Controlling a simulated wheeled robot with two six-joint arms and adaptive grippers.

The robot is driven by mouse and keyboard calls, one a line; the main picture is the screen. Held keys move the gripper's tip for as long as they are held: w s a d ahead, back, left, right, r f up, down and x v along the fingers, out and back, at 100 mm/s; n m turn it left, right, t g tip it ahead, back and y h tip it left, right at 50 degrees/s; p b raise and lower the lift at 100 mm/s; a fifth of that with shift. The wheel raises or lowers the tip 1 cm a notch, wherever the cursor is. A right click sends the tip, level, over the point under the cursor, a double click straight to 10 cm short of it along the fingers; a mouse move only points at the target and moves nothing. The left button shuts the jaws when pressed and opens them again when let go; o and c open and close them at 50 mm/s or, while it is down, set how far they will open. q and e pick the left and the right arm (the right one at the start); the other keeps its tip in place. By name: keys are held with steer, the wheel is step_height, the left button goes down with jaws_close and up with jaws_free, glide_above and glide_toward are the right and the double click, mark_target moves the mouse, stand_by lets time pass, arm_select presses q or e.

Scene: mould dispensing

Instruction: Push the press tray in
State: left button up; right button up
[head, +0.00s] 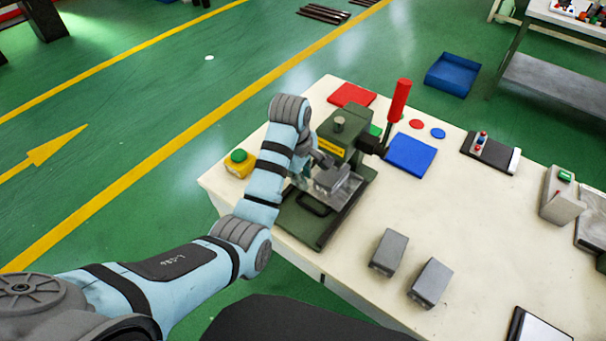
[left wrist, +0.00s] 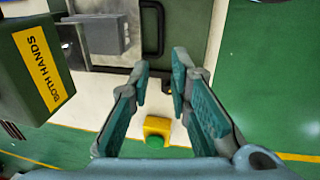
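The green press (head: 340,134) stands on the white table, with a red-handled lever (head: 398,100) raised at its right. Its metal press tray (head: 350,192) sticks out in front, carrying a grey ribbed block (head: 332,180). A black handle (head: 314,205) lies at the front; it also shows in the left wrist view (left wrist: 161,30). My left gripper (head: 306,176) is beside the block and tray, partly hidden by my arm. In the left wrist view, its teal-padded fingers (left wrist: 162,68) are open with nothing between them, near the handle. I cannot tell whether they touch it. My right gripper is out of view.
A yellow box with a green button (head: 239,163) sits at the table's left edge. Two grey blocks (head: 389,252) (head: 431,283) stand in front right of the press. A blue square (head: 410,155) and a red one (head: 351,95) lie nearby. The table's right middle is mostly clear.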

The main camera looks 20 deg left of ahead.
mark_target(306, 205)
arm_select(q)
steer(key=w+f+m+b, duration=0.1)
steer(key=f+m, duration=0.4)
steer(key=m, duration=0.7)
steer(key=w+f+m+b, duration=0.1)
steer(key=f+m+b, duration=0.3)
steer(key=m, duration=0.8)
steer(key=w+f+m+b, duration=0.1)
steer(key=f+m+b, duration=0.1)
steer(key=f+m, duration=0.5)
steer(key=shift+a+f+m, duration=0.1)
steer(key=shift+m, duration=1.15)
steer(key=shift+a+f+m, duration=0.1)
steer(key=shift+m, duration=1.15)
